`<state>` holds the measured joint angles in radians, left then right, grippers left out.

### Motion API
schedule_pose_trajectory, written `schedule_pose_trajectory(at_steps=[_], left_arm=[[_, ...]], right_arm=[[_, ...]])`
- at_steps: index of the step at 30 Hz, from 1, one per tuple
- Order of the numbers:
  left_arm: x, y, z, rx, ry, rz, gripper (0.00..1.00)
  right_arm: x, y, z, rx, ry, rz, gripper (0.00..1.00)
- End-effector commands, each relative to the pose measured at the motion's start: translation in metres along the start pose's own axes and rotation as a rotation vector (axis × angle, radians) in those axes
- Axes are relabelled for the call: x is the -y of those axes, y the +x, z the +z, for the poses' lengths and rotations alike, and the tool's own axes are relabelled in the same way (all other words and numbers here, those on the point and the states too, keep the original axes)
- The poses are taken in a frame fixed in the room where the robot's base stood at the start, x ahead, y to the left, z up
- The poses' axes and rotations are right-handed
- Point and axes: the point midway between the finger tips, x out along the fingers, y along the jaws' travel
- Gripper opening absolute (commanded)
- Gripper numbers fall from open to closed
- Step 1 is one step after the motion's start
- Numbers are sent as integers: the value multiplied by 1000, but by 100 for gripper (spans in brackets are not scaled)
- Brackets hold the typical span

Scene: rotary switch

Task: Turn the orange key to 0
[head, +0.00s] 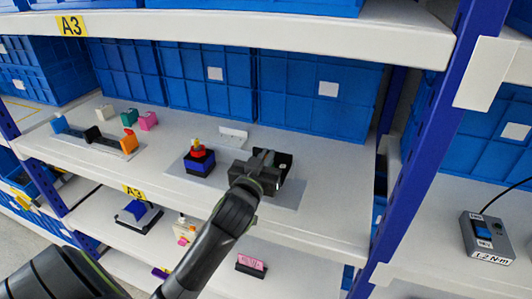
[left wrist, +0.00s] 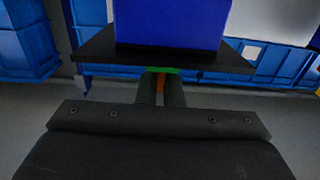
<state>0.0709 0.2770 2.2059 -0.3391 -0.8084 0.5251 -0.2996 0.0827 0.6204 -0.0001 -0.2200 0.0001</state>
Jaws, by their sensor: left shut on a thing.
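My left gripper (head: 266,162) reaches over the middle shelf (head: 330,217) to a dark box (head: 285,172) on a grey plate. In the left wrist view its two fingers (left wrist: 160,90) are shut on a narrow orange piece, the orange key (left wrist: 160,85). A green strip (left wrist: 162,70) lies just beyond the fingertips, below a black slab (left wrist: 100,52) and a blue block (left wrist: 170,22). In the head view my gripper hides the key. I cannot read any dial marks or the key's angle. My right gripper is not in view.
A blue block with a red top (head: 199,160) stands close left of my gripper. A white piece (head: 233,134) lies behind. Several coloured blocks stand farther left. Blue bins (head: 320,95) close off the back. A blue post (head: 420,130) rises at right.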

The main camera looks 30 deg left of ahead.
Motion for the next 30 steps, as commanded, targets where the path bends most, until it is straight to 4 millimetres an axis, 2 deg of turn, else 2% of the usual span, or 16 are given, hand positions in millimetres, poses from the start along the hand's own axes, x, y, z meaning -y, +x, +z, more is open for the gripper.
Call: schedule_pose_trajectory(at_steps=[15, 16, 20, 30], left_arm=[[0, 0, -2, -7, 1, 21, 0], [0, 0, -2, -7, 1, 21, 10], [0, 0, -2, -5, 1, 21, 27], [0, -2, 0, -2, 0, 20, 28]], right_arm=[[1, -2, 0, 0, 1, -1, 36], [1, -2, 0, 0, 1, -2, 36], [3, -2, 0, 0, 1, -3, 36], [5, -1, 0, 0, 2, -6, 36]])
